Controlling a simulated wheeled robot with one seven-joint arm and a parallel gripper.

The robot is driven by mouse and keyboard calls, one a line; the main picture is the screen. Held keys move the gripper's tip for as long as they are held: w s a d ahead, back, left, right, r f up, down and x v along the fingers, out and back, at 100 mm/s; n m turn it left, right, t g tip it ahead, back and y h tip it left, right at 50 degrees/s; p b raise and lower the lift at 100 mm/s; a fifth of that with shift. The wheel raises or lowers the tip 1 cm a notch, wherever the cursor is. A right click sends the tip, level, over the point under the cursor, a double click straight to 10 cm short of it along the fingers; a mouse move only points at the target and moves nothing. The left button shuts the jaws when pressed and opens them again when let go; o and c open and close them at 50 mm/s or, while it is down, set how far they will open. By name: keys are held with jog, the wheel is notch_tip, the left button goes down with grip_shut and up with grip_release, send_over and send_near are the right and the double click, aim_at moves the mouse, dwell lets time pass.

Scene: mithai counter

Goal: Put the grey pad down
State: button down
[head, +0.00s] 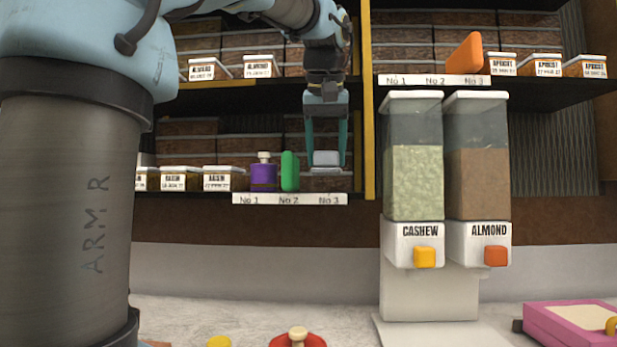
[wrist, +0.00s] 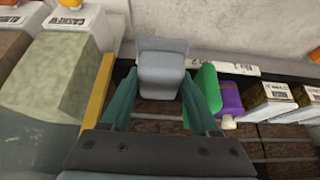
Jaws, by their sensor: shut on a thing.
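The grey pad (head: 326,159) is between the fingers of my gripper (head: 327,150), just above or on the lower shelf at the No 3 place; I cannot tell if it touches the shelf. The fingers point down and are shut on the pad from both sides. In the wrist view the pad (wrist: 163,76) sits between the teal fingertips (wrist: 160,84), with a flat grey part at its far end. The white label strip (head: 290,199) below reads No 1, No 2, No 3.
A green block (head: 290,171) stands at No 2, close left of my gripper. A purple bottle (head: 264,176) stands at No 1. A yellow post (head: 369,120) rises on the right, beside the cashew dispenser (head: 413,170). An orange pad (head: 466,54) stands on the upper right shelf.

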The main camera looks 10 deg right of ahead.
jog(key=w+p, duration=0.1)
jog(key=w, duration=0.3)
jog(key=w+d+p, duration=0.1)
jog(key=w, duration=0.3)
jog(key=w+d+p, duration=0.1)
jog(key=w, duration=0.3)
jog(key=shift+w+d+r+p, duration=0.1)
jog(key=shift+d+p, duration=0.05)
jog(key=shift+p, duration=0.15)
jog(key=shift+f, duration=1.8)
jog(key=shift+f, duration=0.1)
jog(key=shift+c, duration=0.7)
grip_release()
jog(key=v, duration=1.2)
